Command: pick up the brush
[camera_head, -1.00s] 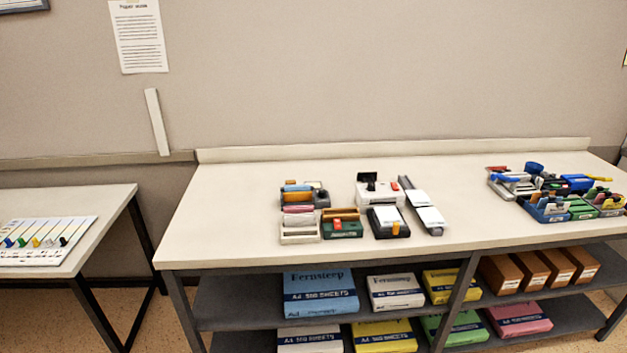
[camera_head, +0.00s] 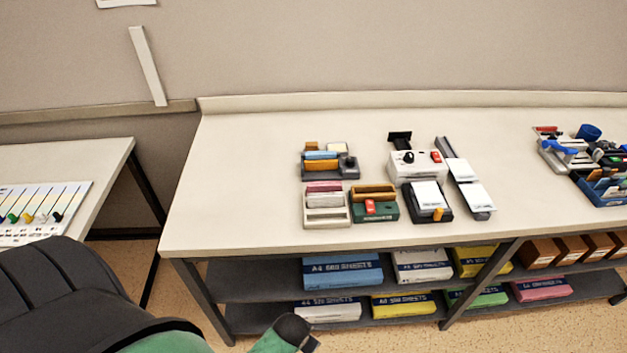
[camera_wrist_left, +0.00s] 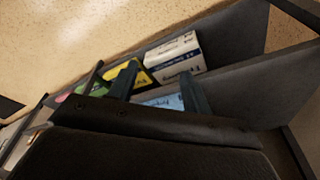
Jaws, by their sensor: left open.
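I cannot make out a brush for certain in either view. Small items crowd the right end of the long table (camera_head: 240,220), including a blue round thing (camera_head: 588,132) and a blue bin (camera_head: 602,190) with several coloured pieces; they are too small to tell apart. My left gripper (camera_wrist_left: 160,85) shows in the left wrist view with its two dark fingers apart and nothing between them. It points toward the shelves under a table, with paper packs beyond the fingers. My right gripper is not in view.
Hole punches and stamp-like office items (camera_head: 420,165) stand mid-table. A white board (camera_head: 40,205) with coloured pegs lies on the left table (camera_head: 100,160). The long table's left end is clear.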

